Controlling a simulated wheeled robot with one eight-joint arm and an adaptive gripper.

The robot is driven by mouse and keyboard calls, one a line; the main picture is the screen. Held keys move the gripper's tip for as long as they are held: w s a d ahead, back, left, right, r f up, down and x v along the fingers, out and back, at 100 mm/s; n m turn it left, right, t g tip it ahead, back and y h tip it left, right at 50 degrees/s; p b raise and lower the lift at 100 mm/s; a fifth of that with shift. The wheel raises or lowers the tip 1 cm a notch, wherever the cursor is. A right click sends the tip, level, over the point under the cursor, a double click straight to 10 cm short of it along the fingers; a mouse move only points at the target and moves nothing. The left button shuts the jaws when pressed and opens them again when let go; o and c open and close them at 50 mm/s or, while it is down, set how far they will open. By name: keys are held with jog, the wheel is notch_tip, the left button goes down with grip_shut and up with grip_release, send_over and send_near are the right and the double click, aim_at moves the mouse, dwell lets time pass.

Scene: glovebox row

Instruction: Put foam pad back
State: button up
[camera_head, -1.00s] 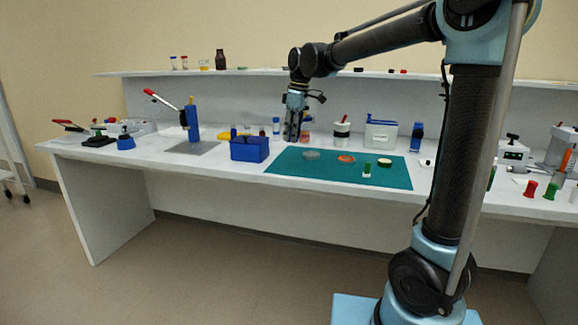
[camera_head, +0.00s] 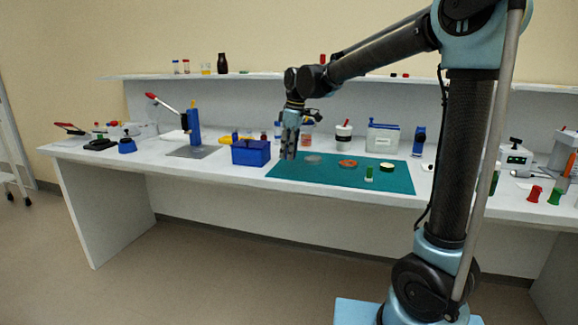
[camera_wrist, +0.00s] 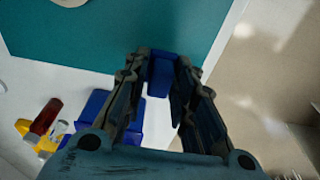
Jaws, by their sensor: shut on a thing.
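My gripper (camera_head: 288,155) hangs pointing down just right of the blue box, above the left end of the green mat. In the wrist view, my gripper (camera_wrist: 162,85) is closed around a small blue piece (camera_wrist: 162,72), which looks like the foam pad. It sits between the fingertips, and the fingers cover its sides. The pad cannot be made out in the head view. Whether it touches the mat or bench is unclear.
The blue box (camera_head: 250,153) stands close beside the gripper; it also shows in the wrist view (camera_wrist: 98,103). Dishes and a green-based vial (camera_head: 369,174) are on the green mat (camera_head: 320,178). A jar (camera_head: 343,134) and a clear box (camera_head: 382,139) stand behind.

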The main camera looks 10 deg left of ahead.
aim_at(289, 171)
jog(key=shift+f, duration=2.35)
jog(key=shift+f, duration=0.1)
jog(key=o, duration=1)
jog(key=r, duration=0.4)
jog(key=d+r, duration=0.1)
jog(key=r, duration=0.7)
jog(key=shift+d, duration=0.4)
